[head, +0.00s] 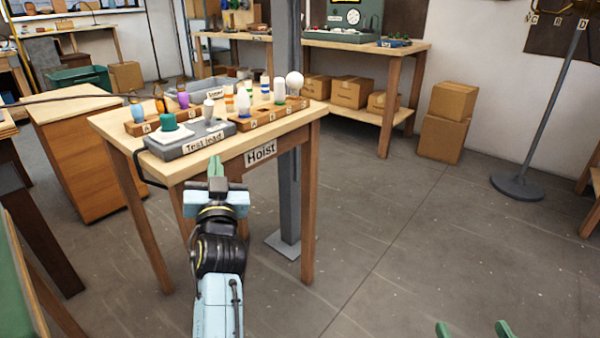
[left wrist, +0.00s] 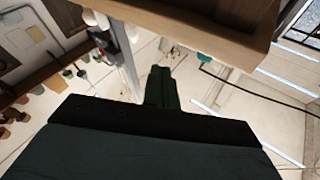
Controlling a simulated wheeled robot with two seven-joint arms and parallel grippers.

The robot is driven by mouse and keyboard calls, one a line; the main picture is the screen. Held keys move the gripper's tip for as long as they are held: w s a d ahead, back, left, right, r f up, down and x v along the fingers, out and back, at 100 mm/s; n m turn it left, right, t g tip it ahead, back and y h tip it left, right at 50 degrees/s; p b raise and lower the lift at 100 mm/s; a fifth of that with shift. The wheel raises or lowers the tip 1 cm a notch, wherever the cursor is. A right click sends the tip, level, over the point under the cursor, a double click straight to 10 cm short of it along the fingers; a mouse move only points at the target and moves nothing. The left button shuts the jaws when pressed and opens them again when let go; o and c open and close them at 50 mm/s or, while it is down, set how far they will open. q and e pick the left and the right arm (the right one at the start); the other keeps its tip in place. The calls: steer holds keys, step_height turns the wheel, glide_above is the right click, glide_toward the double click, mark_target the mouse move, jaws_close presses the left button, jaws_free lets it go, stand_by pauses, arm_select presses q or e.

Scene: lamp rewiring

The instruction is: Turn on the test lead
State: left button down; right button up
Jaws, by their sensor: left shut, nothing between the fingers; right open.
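The test lead (head: 186,146) is a grey box with a "Test lead" label, at the near left corner of the wooden table. I cannot tell which part is the switch. My left gripper (head: 216,164) is shut and empty, its green fingers just in front of the box's label in the picture. Its fingers also show in the left wrist view (left wrist: 162,88), near a table edge. My right gripper (head: 472,330) is open and empty at the bottom right, partly cut off.
The table (head: 318,106) bears a "Hoist" label (head: 261,152) on its front. Wooden racks (head: 270,115) of bulbs and coloured pieces stand behind the test lead. A grey post (head: 288,195) rises beside the table. A black cable (head: 140,170) hangs at the left.

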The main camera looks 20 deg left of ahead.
arm_select(q)
steer(key=shift+s+a+r+y, duration=0.3)
steer(key=shift+r+y, duration=0.1)
steer(key=shift+r, duration=0.05)
arm_select(e)
steer(key=shift+s+r, duration=0.2)
steer(key=shift+r, duration=0.35)
arm_select(q)
steer(key=p, duration=0.1)
glide_toward(209, 111)
steer(key=shift+w+a+r, duration=0.15)
steer(key=shift+r, duration=0.15)
steer(key=x, duration=0.5)
steer(key=shift+w+a+f, duration=0.1)
steer(key=shift+w+f, duration=0.05)
steer(key=shift+w, duration=0.1)
steer(key=shift+w+a, duration=0.25)
steer(key=shift+w, duration=0.1)
arm_select(e)
steer(key=f, duration=0.1)
steer(key=f+g, duration=0.1)
steer(key=d+f+g, duration=0.1)
steer(key=f, duration=0.1)
steer(key=shift+s+h, duration=0.35)
steer(key=shift+h, duration=0.05)
arm_select(q)
steer(key=shift+r, duration=0.2)
